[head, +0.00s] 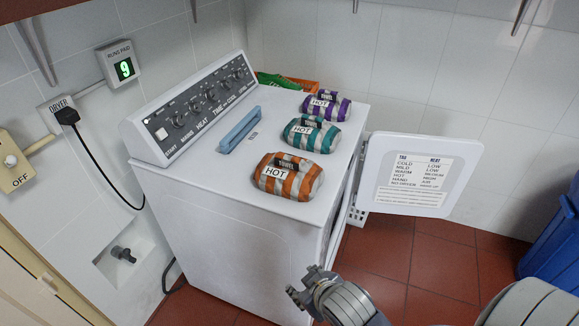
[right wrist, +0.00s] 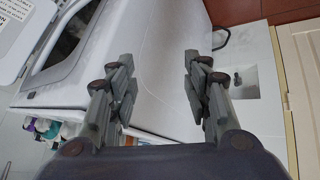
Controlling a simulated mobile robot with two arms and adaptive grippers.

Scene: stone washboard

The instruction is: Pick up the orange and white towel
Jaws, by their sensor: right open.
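The orange and white towel (head: 288,177) is a striped roll with a "HOT" label. It lies on top of the white dryer (head: 222,205), near the front edge. A teal and white towel (head: 311,135) and a purple and white towel (head: 326,106) lie behind it in a row. My right gripper (head: 302,287) is in front of the dryer, below and apart from the orange towel. In the right wrist view its two fingers (right wrist: 155,85) are spread with nothing between them. My left gripper is not in view.
The dryer door (head: 418,174) stands open to the right. A blue handle (head: 239,130) and control panel (head: 196,110) are on the dryer's left side. An orange box (head: 300,86) sits at the back. A blue bin (head: 553,240) stands far right.

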